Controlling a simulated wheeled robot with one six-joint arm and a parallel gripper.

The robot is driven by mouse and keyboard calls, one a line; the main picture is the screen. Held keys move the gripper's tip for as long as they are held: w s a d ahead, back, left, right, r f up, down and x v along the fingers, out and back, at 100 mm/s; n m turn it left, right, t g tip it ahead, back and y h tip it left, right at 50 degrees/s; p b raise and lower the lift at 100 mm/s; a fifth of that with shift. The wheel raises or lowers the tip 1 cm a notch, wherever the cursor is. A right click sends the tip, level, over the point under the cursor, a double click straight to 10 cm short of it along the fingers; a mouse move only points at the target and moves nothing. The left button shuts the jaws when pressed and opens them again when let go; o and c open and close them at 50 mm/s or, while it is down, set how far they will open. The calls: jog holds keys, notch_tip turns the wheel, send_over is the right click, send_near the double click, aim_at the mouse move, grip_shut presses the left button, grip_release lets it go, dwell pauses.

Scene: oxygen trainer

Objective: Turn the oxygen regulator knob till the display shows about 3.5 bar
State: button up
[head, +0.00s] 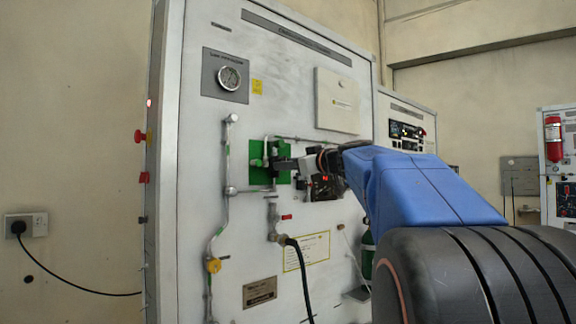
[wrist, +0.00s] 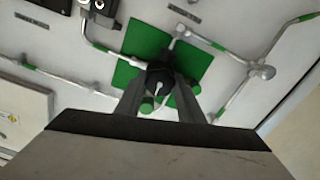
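The dark regulator knob (wrist: 160,78), with a white pointer mark, sits on a green plate (wrist: 196,62) on the panel. The plate also shows in the head view (head: 258,176). In the wrist view, the two fingers of my gripper (wrist: 162,82) lie along opposite sides of the knob and appear to touch it. In the head view, my gripper (head: 282,164) reaches the green plate from the right and hides most of the knob. A small black display (head: 325,187) with red digits is partly behind my arm. Its digits are too small to read.
A pipe (head: 226,170) with a yellow fitting runs left of the plate, and a black hose (head: 301,268) hangs below it. A light box (head: 337,101) sticks out above my gripper.

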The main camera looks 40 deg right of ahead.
jog(key=shift+m, duration=0.3)
jog(key=m, duration=1.3)
dwell(0.6)
jog(key=o, duration=1.1)
jog(key=shift+c, duration=0.2)
jog(key=shift+s, duration=0.1)
jog(key=s+d, duration=0.1)
jog(key=s, duration=1.6)
jog(key=shift+d, duration=0.25)
